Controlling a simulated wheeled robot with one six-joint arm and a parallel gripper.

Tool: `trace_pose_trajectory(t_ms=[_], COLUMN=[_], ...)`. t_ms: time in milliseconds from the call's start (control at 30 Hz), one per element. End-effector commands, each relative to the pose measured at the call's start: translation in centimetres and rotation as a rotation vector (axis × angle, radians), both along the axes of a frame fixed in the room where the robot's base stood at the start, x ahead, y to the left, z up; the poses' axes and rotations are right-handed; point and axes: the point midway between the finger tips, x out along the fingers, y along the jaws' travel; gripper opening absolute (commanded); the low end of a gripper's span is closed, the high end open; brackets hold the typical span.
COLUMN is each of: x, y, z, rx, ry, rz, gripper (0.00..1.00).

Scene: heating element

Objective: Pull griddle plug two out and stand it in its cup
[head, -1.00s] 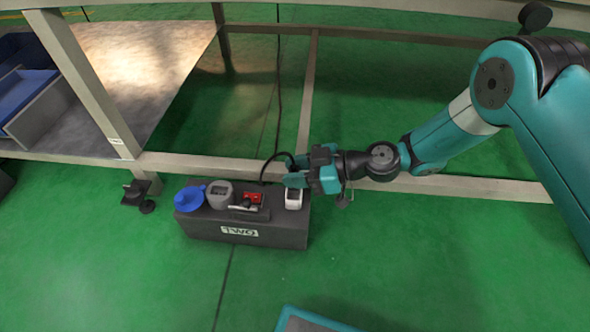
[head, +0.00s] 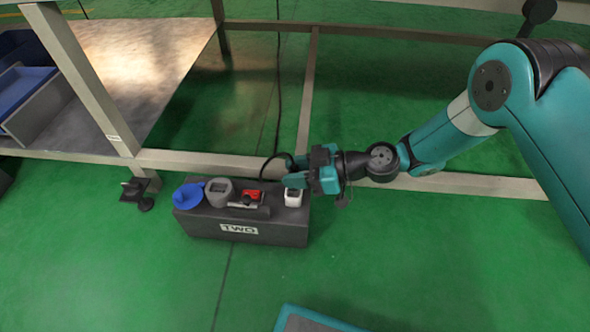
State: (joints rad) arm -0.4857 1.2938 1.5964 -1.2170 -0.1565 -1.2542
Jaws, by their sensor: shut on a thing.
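A dark grey box (head: 265,231) marked "TWO" sits on the green floor. On its top, from left to right, are a blue round cup (head: 188,196), a grey round holder (head: 218,193) with a dark opening, a red switch (head: 251,196), and a white block (head: 293,198) at the right end. My gripper (head: 297,181) comes in from the right and is shut at the top of the white block, on what appears to be the plug. A black cable (head: 268,163) loops up behind the fingers. The fingers hide the grip, and I cannot tell whether the plug is seated.
A metal frame rail (head: 210,162) runs just behind the box. A frame leg (head: 78,75) with a dark foot (head: 136,190) stands at the left. A blue bin (head: 28,92) sits on the grey shelf. A teal-edged object (head: 310,318) lies at the bottom.

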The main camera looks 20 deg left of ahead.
Motion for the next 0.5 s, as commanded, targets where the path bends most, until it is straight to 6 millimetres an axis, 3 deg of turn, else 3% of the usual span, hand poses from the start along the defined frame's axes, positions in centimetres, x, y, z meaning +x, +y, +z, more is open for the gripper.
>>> trace_pose_trajectory(t_ms=[500], x=[0.0], y=[0.0], z=[-1.4], rx=[0.000], ry=[0.000], rz=[0.000], gripper=[0.11])
